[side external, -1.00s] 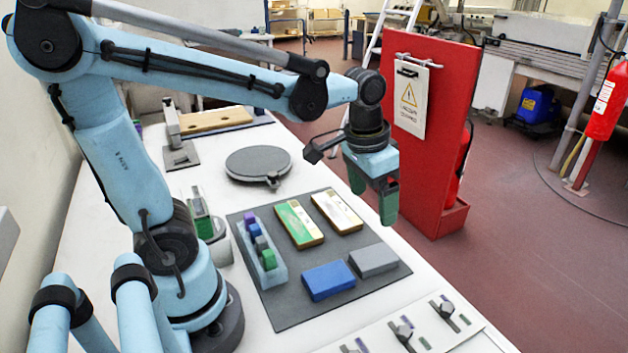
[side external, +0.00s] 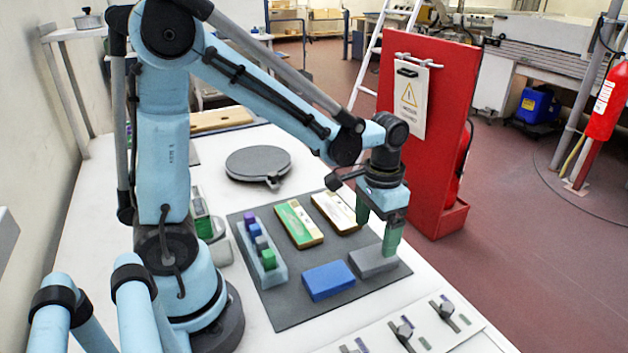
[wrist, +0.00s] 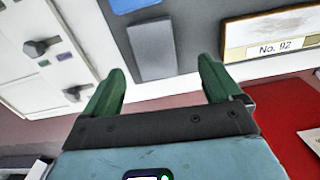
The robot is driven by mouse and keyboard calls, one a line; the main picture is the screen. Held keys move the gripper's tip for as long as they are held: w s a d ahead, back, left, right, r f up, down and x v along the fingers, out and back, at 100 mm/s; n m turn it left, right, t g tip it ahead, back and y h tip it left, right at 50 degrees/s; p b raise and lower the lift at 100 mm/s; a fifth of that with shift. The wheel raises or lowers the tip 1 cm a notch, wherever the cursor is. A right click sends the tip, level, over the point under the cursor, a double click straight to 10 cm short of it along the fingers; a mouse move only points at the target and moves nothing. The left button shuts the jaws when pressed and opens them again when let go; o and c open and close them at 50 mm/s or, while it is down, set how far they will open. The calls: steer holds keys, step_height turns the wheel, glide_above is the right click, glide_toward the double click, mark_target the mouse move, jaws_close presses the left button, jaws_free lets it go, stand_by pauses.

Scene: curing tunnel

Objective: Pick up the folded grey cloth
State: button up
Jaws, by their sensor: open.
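The folded grey cloth (side external: 371,262) is a flat grey block lying on the dark grey mat (side external: 290,311), near its right edge. A folded blue cloth (side external: 328,281) lies just left of it. My gripper (side external: 377,237) is open and points down, just above and behind the grey cloth, with one green finger in front of its far right end in the side view. In the wrist view the grey cloth (wrist: 152,50) lies ahead of the gap between the green fingertips (wrist: 160,75). Nothing is between the fingers.
Two boxes, one green-labelled (side external: 298,224) and one white-labelled (side external: 336,212), lie behind on the mat. A holder with coloured blocks (side external: 279,275) stands at the left. A white panel with knobs (side external: 400,328) is in front. A red stand (side external: 440,130) rises beyond the table edge.

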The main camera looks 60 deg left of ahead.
mark_target(375, 256)
steer(key=shift+d+f, duration=0.2)
steer(key=shift+f, duration=1.15)
steer(key=shift+d+f, duration=0.2)
steer(key=shift+f, duration=1.1)
steer(key=c, duration=1.1)
steer(key=shift+r, duration=0.2)
steer(key=shift+r, duration=0.6)
step_height(375, 256, up, 2)
steer(key=shift+r, duration=0.2)
steer(key=s+d+r, duration=0.2)
steer(key=d, duration=0.1)
steer(key=s+d+r, duration=0.2)
steer(key=d, duration=0.1)
steer(key=s+d+r, duration=0.2)
steer(key=d+r, duration=0.1)
steer(key=shift+s+d, duration=0.15)
steer(key=shift+d, duration=0.25)
